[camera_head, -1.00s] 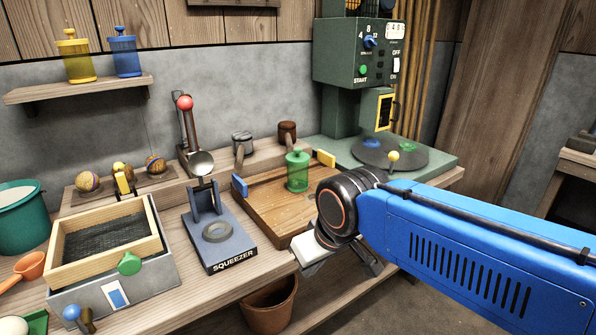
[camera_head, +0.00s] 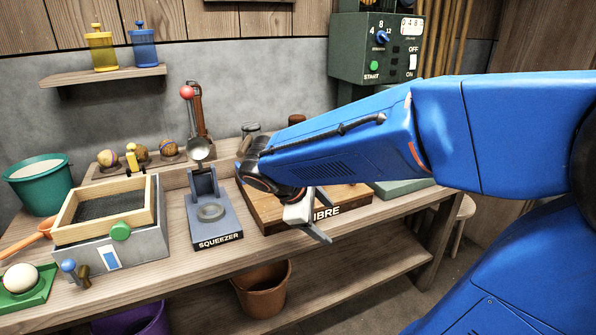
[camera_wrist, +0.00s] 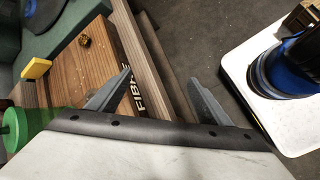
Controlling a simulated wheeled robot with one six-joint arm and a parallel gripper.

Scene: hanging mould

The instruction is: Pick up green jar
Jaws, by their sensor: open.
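The green jar (camera_wrist: 18,128) shows at the left edge of the wrist view, partly cut off, beside the wooden board marked FIBRE (camera_wrist: 118,50). In the head view my arm hides the jar; the board's front edge (camera_head: 345,197) shows under the arm. My gripper (camera_head: 322,222) is over the front edge of the board and tilted down. In the wrist view its two fingers (camera_wrist: 160,88) are spread apart with nothing between them. The jar lies outside the fingers, to their left.
The squeezer (camera_head: 217,222) stands left of my gripper. A framed screen box (camera_head: 110,245) is further left. The green machine (camera_head: 375,60) stands behind my arm. A yellow handle (camera_wrist: 36,69) is at the board's edge. A brown bucket (camera_head: 262,290) is under the bench.

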